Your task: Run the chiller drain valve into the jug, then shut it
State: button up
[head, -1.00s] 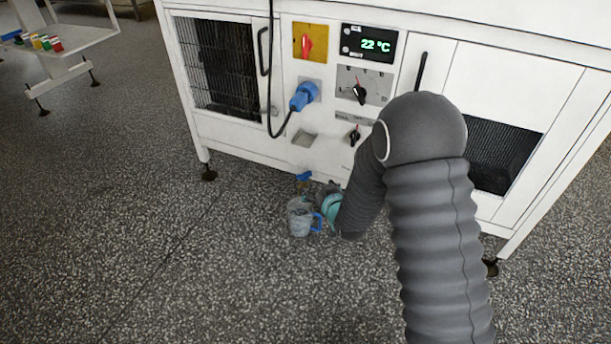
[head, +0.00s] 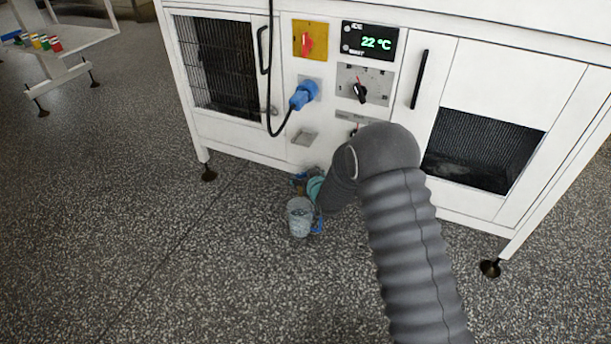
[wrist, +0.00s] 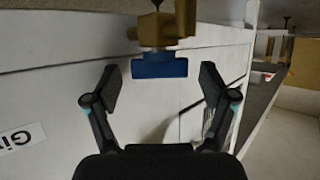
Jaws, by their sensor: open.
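The clear jug (head: 299,217) with a blue handle (head: 317,225) stands on the floor below the front of the white chiller cabinet. The drain valve shows in the wrist view as a brass body (wrist: 157,30) with a blue lever (wrist: 159,66). My gripper (wrist: 157,82) is open, with one finger on each side of the lever and apart from it. In the head view my gripper is low by the cabinet's bottom edge, above and behind the jug, mostly hidden by my wrist. I cannot tell whether liquid is in the jug.
The white cabinet (head: 245,143) stands on black feet. A blue plug (head: 302,95) with a hanging black cable is on its front, near a red-on-yellow switch (head: 309,41) and a 22 °C display (head: 369,42). Open speckled floor lies left and in front.

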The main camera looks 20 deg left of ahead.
jog(key=c, duration=1.2)
jog(key=shift+o, duration=0.2)
jog(key=shift+m+h, duration=0.3)
jog(key=m+t+h, duration=0.1)
jog(key=m+h, duration=0.1)
jog(key=m+t+h, duration=0.1)
jog(key=m+h, duration=0.1)
jog(key=shift+s+a+t+p, duration=0.15)
jog(key=shift+a+t+p, duration=0.15)
jog(key=shift+a, duration=0.05)
jog(key=shift+a+m+t+h+p, duration=0.1)
jog(key=shift+m+t+h+p, duration=0.2)
jog(key=shift+m+h+p, duration=1.4)
jog(key=shift+m+h, duration=0.4)
jog(key=shift+h, duration=0.4)
jog(key=o, duration=1.2)
jog(key=shift+c, duration=0.2)
